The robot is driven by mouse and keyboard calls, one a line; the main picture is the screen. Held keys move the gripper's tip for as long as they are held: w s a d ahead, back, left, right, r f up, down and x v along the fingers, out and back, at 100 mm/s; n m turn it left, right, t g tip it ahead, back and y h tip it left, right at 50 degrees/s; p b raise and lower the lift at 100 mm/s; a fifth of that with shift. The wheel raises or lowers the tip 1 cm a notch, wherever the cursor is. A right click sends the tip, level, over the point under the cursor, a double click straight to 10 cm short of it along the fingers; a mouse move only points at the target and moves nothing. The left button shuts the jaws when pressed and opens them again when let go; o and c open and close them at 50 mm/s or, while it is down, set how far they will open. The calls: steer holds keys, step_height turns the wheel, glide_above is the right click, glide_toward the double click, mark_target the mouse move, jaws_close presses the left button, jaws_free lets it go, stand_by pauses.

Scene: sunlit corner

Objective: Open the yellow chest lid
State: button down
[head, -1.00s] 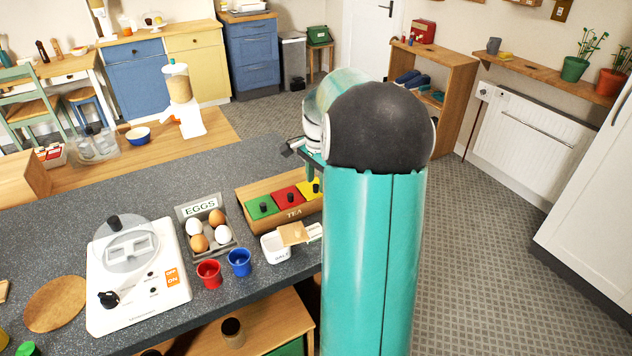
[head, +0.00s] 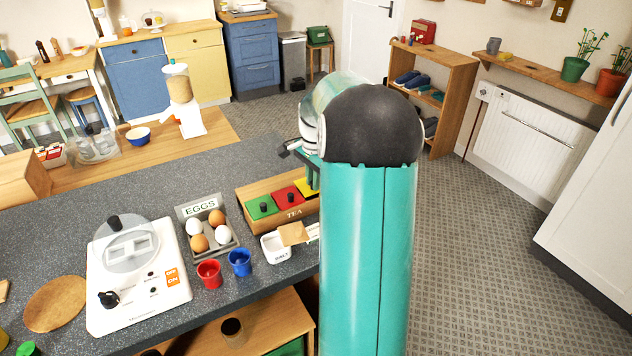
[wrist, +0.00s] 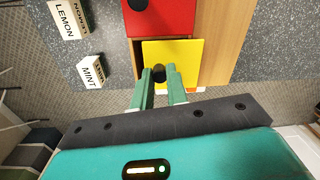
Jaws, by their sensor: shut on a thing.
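The wooden tea chest (head: 270,221) stands on the grey counter with green, red and yellow lids in a row. The yellow lid (wrist: 190,52) is at the chest's end, with a black knob (wrist: 158,73). In the head view the yellow lid (head: 303,187) is partly hidden by my arm. My gripper (wrist: 161,71) has its two green fingers shut on the knob, one on each side.
The red lid (wrist: 160,15) is beside the yellow one. Two small boxes, LEMON (wrist: 68,18) and MINT (wrist: 90,72), are left of the chest in the wrist view. A salt box (head: 276,247), egg tray (head: 233,243) and red (head: 209,274) and blue (head: 239,262) cups stand near the chest.

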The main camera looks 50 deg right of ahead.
mark_target(303, 178)
steer(key=w, duration=0.1)
steer(key=w+d, duration=0.1)
steer(key=w, duration=0.3)
steer(key=shift+w+d, duration=0.1)
steer(key=shift+d, duration=0.25)
steer(key=shift+w+r, duration=0.1)
steer(key=c, duration=1.4)
jaws_free()
steer(key=shift+w, duration=0.1)
steer(key=r, duration=0.9)
steer(key=s+r, duration=0.1)
steer(key=r, duration=0.3)
steer(key=shift+r, duration=0.35)
steer(key=shift+a, duration=0.1)
